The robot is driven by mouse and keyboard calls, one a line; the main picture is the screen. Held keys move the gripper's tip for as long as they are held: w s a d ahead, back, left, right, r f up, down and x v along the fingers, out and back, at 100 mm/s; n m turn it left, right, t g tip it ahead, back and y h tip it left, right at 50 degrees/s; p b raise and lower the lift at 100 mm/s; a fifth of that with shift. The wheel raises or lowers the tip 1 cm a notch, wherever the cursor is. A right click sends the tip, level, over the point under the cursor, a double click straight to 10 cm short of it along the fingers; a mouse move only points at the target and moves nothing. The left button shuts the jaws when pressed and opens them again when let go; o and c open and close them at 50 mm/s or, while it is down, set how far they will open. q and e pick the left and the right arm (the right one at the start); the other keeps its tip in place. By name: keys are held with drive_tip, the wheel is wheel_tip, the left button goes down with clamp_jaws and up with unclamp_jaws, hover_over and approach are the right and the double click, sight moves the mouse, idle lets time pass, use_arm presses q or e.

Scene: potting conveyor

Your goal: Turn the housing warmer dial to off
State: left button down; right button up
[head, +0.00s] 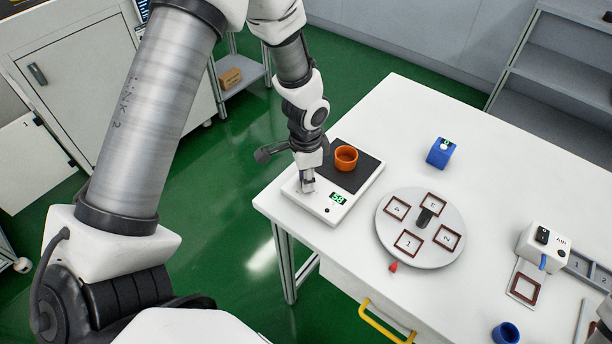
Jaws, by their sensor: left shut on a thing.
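The housing warmer (357,207) is a white flat unit with a black pad at the left corner of the white table. An orange ring-shaped housing (346,157) sits on the pad. A small green display (338,198) on its front strip seems to read 68. My left gripper (307,186) points down at the left end of this strip, shut on what seems to be the dial. The dial is hidden by the fingers, so its setting cannot be seen.
A round grey turntable (457,238) with numbered square frames stands right of the warmer. A blue box (441,152) stands behind it. A white device (543,246) and a blue cup (505,333) are at the right. The table's far left part is clear.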

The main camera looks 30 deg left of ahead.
use_arm(q)
drive_tip(key=n, duration=0.2)
drive_tip(key=n+b, duration=0.1)
drive_tip(key=n, duration=0.1)
drive_tip(key=shift+s+f+n, duration=0.15)
drive_tip(key=shift+f+n, duration=0.05)
drive_tip(key=shift+n, duration=0.1)
drive_tip(key=n+b, duration=0.1)
drive_tip(key=n, duration=0.4)
drive_tip(key=n+b, duration=0.1)
drive_tip(key=n, duration=0.4)
drive_tip(key=shift+n+b, duration=0.35)
drive_tip(key=shift+n, duration=0.05)
drive_tip(key=shift+n+b, duration=0.55)
drive_tip(key=shift+n, duration=1.75)
drive_tip(key=shift+r, duration=0.1)
drive_tip(key=c, duration=1)
unclamp_jaws()
